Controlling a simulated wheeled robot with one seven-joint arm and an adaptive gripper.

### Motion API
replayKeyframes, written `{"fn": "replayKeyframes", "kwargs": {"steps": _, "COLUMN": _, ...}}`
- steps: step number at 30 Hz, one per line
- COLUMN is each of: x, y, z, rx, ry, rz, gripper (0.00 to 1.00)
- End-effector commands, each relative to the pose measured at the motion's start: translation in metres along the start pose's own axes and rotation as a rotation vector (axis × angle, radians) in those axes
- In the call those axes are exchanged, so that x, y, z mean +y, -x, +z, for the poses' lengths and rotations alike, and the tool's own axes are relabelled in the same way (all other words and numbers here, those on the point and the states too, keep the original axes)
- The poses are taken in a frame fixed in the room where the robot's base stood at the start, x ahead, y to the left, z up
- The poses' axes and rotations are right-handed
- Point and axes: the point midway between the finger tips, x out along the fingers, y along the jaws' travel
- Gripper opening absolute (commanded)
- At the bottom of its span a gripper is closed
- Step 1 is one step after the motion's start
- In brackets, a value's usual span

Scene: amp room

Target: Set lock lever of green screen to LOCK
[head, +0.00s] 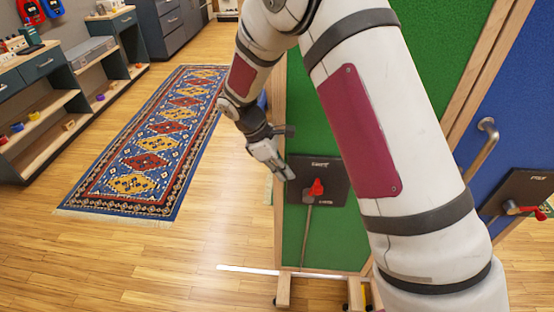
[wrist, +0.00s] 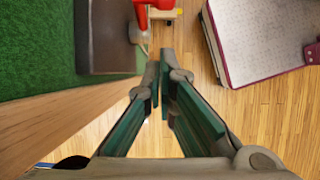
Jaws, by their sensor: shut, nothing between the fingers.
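The green screen (head: 308,120) stands right of centre in the head view, partly hidden behind my arm. A dark plate (head: 334,187) on it carries a red lock lever (head: 317,187). Small pale labels sit above and below the lever, too small to read surely. My gripper (head: 291,176) is shut and empty, just left of the plate and apart from the lever. In the wrist view the gripper's fingertips (wrist: 160,62) are close together; the red lever (wrist: 152,14) is at the top edge, beyond them, and the plate (wrist: 108,38) is at upper left.
A blue screen (head: 518,110) with its own plate and red lever (head: 518,208) stands at right. The green screen's wooden frame (wrist: 60,125) lies beside my gripper. A patterned rug (head: 150,145) and shelves (head: 40,110) are at left. Wooden floor between is clear.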

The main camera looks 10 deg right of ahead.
Motion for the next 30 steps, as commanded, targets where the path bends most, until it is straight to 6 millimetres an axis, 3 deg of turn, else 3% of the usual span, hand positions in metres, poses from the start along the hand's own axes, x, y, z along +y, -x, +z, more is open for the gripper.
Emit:
{"fn": "replayKeyframes", "kwargs": {"steps": 4, "x": -0.002, "y": -0.029, "z": 0.001, "rx": -0.003, "ry": 0.000, "rz": -0.004, "gripper": 0.00}}
{"fn": "replayKeyframes", "kwargs": {"steps": 12, "x": -0.001, "y": -0.051, "z": 0.025, "rx": -0.001, "ry": -0.001, "rz": -0.002, "gripper": 0.00}}
{"fn": "replayKeyframes", "kwargs": {"steps": 30, "x": 0.000, "y": -0.055, "z": 0.031, "rx": 0.011, "ry": -0.003, "rz": -0.001, "gripper": 0.00}}
